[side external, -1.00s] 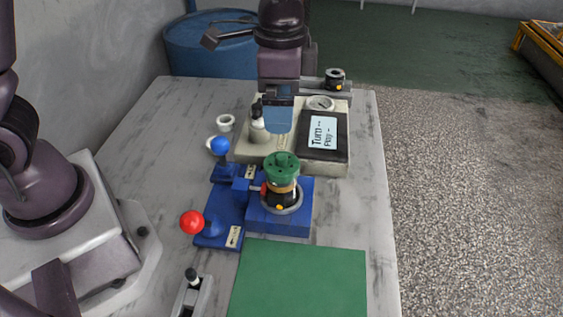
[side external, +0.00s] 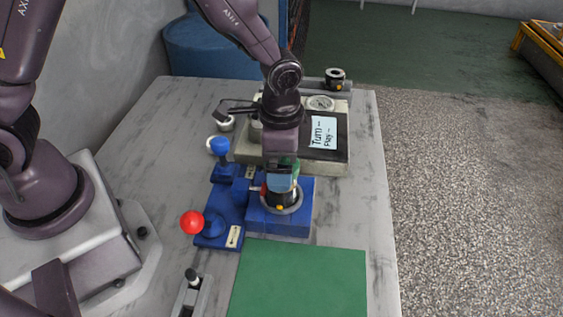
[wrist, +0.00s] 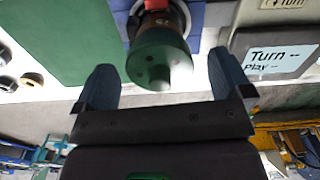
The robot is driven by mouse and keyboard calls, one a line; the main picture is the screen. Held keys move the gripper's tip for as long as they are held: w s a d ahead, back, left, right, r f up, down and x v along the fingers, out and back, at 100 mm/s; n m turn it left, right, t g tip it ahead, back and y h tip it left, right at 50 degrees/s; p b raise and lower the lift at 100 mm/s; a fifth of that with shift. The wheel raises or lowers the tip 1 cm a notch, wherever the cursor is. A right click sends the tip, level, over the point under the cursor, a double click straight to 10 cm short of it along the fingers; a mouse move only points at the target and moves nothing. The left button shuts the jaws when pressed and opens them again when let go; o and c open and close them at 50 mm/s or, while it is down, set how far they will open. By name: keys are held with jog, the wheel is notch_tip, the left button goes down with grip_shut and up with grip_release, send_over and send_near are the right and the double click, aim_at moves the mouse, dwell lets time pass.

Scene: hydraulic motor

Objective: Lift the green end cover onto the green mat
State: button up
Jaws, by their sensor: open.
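The green end cover (wrist: 160,58) sits on top of the motor (side external: 283,200), which stands in a blue fixture (side external: 300,222). In the side view my gripper (side external: 283,182) is over the motor top and hides most of the cover. In the wrist view my gripper (wrist: 162,64) is open, with one finger on each side of the cover and a visible gap on both sides. The green mat (side external: 300,280) lies flat and empty at the front of the table; it also shows at upper left in the wrist view (wrist: 60,40).
A red ball knob (side external: 192,222) and a blue ball knob (side external: 220,147) stand left of the motor. Behind is a beige base with a dark panel and "Turn -- Play --" label (side external: 323,132). White rings (side external: 226,123) lie at back left. The table's right strip is clear.

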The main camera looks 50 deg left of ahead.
jog(key=shift+c, duration=0.2)
jog(key=c, duration=1.1)
jog(key=shift+c, duration=0.2)
jog(key=shift+r, duration=0.45)
notch_tip(320, 180, up, 3)
jog(key=shift+f, duration=0.15)
jog(key=s+a+r, duration=0.4)
jog(key=s+r, duration=0.5)
jog(key=s, duration=0.4)
jog(key=shift+s+r, duration=0.2)
jog(key=shift+r, duration=0.05)
